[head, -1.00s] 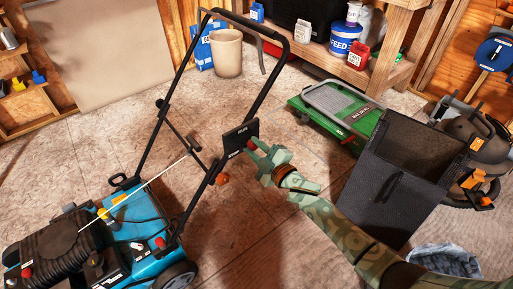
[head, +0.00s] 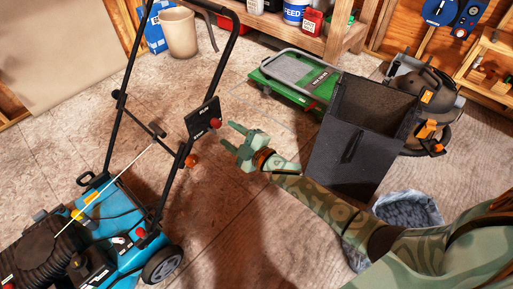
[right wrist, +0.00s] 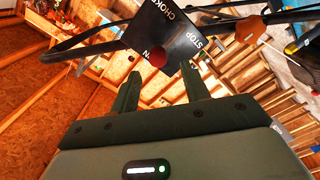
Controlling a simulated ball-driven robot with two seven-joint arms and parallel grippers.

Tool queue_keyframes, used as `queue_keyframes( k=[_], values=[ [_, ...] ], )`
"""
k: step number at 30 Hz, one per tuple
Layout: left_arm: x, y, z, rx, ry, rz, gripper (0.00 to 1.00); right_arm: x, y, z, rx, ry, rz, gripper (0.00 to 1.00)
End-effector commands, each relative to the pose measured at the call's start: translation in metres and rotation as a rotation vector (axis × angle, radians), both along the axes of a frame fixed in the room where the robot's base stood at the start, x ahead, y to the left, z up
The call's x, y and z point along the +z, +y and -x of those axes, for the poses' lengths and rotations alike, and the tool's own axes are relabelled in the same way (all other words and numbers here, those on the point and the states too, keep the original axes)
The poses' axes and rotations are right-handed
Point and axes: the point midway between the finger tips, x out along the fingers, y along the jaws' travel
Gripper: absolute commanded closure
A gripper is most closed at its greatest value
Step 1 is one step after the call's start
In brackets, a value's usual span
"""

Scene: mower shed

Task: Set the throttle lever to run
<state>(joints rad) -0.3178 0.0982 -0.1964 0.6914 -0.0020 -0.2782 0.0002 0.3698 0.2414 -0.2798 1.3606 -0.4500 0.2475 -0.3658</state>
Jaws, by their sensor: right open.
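The throttle panel (head: 202,118) is a black plate on the mower's handlebar, with a red lever knob (head: 215,122) at its right edge. In the right wrist view the plate (right wrist: 170,28) carries the words CHOKE and STOP. The red knob (right wrist: 158,57) there partly covers a third word ending in N, likely RUN. My right gripper (head: 228,136) is open and empty, just right of the knob and apart from it. In the right wrist view its two fingers point up toward the plate, with the knob beyond the gap between them. My left gripper is not in view.
The blue mower (head: 125,235) stands at lower left. A black grass box (head: 350,150), a green wheeled platform (head: 300,85) and a shop vacuum (head: 425,90) stand to the right. A beige bucket (head: 180,33) stands behind the handlebar. Floor between mower and box is clear.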

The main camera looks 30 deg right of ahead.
Motion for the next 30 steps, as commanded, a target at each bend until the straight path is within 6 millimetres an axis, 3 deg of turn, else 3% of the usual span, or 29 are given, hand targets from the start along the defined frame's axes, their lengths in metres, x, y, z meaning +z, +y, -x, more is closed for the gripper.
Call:
queue_keyframes(
  k=[1,6,12,18,30],
  values=[
    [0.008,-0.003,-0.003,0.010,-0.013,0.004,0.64,0.007,-0.005,0.015,0.000,-0.002,0.000,0.54],
    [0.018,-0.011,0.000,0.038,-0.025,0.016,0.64,0.006,-0.022,0.058,-0.001,-0.001,0.002,0.54],
    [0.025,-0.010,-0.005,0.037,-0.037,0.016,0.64,0.003,-0.035,0.093,-0.002,0.000,0.003,0.54],
    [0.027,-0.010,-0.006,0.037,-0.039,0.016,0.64,0.000,-0.040,0.105,-0.002,0.001,0.003,0.54],
    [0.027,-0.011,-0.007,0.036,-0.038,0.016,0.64,0.000,-0.039,0.105,-0.002,0.002,0.003,0.54]
  ],
)
